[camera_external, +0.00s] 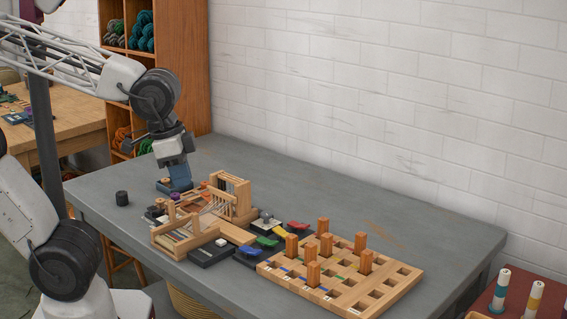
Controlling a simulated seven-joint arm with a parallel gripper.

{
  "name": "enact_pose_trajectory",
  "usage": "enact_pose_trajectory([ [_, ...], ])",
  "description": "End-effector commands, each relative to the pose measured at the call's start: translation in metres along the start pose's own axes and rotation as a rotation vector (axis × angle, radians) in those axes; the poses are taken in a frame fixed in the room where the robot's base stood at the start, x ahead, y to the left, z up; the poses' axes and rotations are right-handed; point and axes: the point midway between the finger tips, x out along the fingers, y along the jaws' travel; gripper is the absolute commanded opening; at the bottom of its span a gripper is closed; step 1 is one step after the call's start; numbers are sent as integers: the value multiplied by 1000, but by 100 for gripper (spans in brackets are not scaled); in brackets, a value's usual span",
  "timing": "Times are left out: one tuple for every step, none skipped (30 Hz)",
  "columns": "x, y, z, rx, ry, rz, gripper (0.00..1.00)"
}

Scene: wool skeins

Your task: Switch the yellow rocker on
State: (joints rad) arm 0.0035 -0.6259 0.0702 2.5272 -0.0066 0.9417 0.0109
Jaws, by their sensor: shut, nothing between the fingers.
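My gripper (175,172) is at the far left part of the grey table, pointing down, shut and empty. Its tips are close above or against a dark blue block (178,185); I cannot tell whether they touch.
A wooden loom frame (190,238) stands right in front of the gripper. A pegboard (345,296) with several upright wooden pegs is at the front right. The table (340,195) is clear at the back right.

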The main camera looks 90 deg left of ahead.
Motion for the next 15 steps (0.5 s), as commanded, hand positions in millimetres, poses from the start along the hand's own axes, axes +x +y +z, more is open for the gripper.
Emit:
enact_pose_trajectory([
  [1,-1,-2,-6,-3,-3,0],
  [1,-2,-4,-10,-5,-5,0],
  [2,-4,-7,-17,-8,-8,0],
  [2,-6,-9,-23,-11,-11,0],
  [3,-7,-11,-30,-14,-14,0],
  [4,-9,-14,-39,-19,-19,0],
  [5,-11,-17,-46,-23,-23,0],
  [6,-13,-20,-53,-26,-27,0],
  [8,-16,-25,-65,-32,-33,0],
  [9,-19,-28,-75,-36,-37,0],
  [10,-21,-32,-85,-41,-42,0],
  [12,-25,-36,-98,-47,-48,0],
  [14,-28,-40,-108,-52,-54,0],
  [15,-31,-44,-118,-57,-59,0],
  [17,-35,-49,-132,-62,-66,0],
])
